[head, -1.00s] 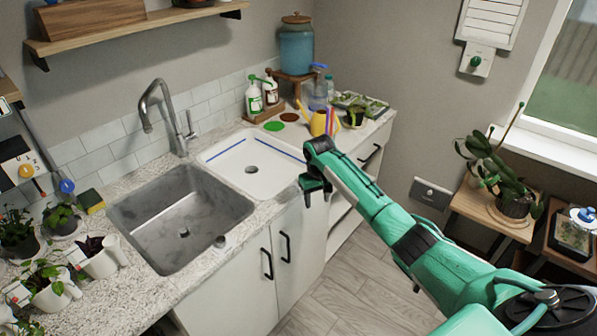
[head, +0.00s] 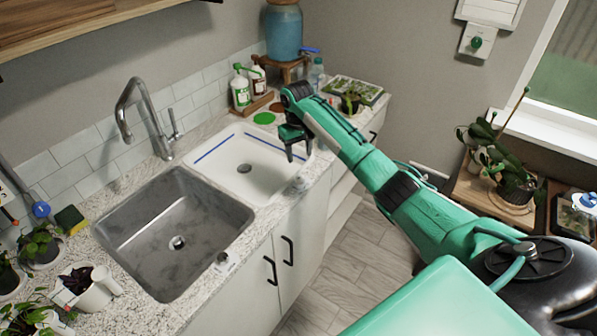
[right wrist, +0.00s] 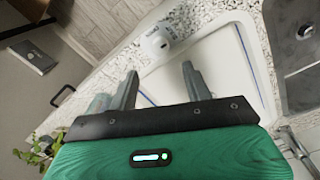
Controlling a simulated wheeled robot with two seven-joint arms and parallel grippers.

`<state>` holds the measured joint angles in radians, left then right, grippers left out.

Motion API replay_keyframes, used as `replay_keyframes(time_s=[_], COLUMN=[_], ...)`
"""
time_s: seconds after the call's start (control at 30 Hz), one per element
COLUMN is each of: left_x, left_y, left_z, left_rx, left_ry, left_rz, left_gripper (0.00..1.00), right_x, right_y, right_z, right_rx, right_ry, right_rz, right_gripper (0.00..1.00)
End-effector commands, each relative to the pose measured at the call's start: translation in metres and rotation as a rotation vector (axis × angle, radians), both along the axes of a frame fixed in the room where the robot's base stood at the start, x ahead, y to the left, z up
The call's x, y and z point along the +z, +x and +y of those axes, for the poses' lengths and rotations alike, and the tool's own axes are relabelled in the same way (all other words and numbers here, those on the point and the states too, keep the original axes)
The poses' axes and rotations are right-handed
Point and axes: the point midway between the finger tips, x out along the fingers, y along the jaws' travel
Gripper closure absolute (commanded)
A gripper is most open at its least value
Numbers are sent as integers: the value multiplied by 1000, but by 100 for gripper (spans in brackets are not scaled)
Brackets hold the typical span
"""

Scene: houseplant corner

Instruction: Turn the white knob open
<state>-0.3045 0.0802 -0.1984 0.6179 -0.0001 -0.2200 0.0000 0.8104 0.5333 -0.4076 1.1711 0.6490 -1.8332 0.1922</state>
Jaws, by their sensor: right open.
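The white knob (head: 302,184) sits on the counter's front edge beside the white basin (head: 222,172). It shows larger in the right wrist view (right wrist: 157,43), a round white piece with a small dark mark on top. My right gripper (head: 298,152) is open and empty, pointing down above the basin's right side, close to the knob. In the right wrist view its fingertips (right wrist: 160,72) are spread, and the knob appears beyond the gap between them, apart from both. My left gripper is not in view.
A grey knob (head: 226,261) sits at the front edge by the steel sink (head: 175,235). Bottles (head: 241,92) and a blue crock (head: 284,35) stand behind the basin. The floor (head: 345,245) in front is clear.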

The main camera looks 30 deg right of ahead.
Motion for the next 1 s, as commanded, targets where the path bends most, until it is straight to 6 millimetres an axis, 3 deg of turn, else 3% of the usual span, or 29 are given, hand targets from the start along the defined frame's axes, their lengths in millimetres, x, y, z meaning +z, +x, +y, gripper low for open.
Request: replay_keyframes(time_s=[0.2, 0.5, 0.9, 1.0], left_x=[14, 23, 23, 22], left_y=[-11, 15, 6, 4], left_z=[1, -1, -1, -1], left_rx=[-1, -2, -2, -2], left_ry=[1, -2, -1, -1], left_rz=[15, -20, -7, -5], left_gripper=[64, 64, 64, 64], right_x=[-47, -92, -101, -101], right_y=[-2, -1, 0, 0], right_z=[-1, -2, -3, -3], right_rx=[1, 1, 1, 1], right_ry=[0, -1, -1, -1], right_rz=[5, 2, 0, 0], right_gripper=[50, 50, 50, 68])
